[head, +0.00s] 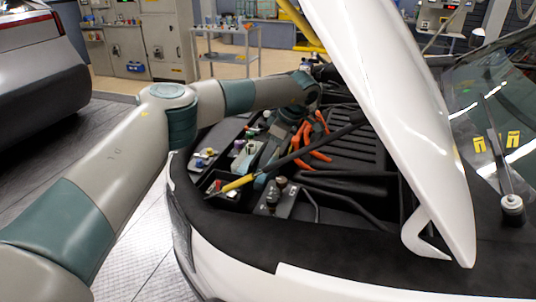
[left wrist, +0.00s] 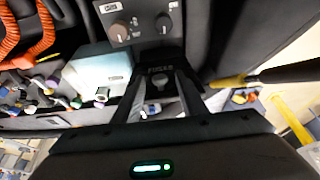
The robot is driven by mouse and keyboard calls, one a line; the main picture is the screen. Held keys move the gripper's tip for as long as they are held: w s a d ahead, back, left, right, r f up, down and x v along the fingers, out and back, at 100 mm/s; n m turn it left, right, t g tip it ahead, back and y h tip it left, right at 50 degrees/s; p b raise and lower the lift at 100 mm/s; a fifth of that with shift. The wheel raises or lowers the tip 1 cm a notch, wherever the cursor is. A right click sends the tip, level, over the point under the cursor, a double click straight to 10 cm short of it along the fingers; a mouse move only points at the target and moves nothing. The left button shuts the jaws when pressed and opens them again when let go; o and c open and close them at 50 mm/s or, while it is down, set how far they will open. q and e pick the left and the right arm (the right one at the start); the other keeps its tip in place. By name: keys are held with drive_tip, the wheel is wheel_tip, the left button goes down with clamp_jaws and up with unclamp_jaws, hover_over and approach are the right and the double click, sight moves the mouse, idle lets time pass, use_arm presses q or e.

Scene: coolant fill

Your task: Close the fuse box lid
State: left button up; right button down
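In the head view my left arm reaches from the left into the open engine bay. Its gripper (head: 262,182) points down among the parts there, its fingertips partly hidden. In the left wrist view the two dark fingers (left wrist: 160,76) stand apart, with a gap between them. A dark surface with faint lettering (left wrist: 159,70), too small to read surely, lies at the tips; this may be the fuse box lid, but I cannot tell its angle or whether the fingers touch it. Small coloured parts (head: 214,188) sit in a dark compartment beside the gripper. My right gripper is not seen.
The raised white hood (head: 395,90) overhangs the bay's right side. A dark rod with a yellow end (head: 238,184) crosses close to the gripper. A box with two round knobs (head: 277,199) stands just right of it. Orange cables (head: 303,140) lie behind.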

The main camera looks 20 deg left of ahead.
use_arm(q)
clamp_jaws()
drive_tip(key=shift+a, duration=0.1)
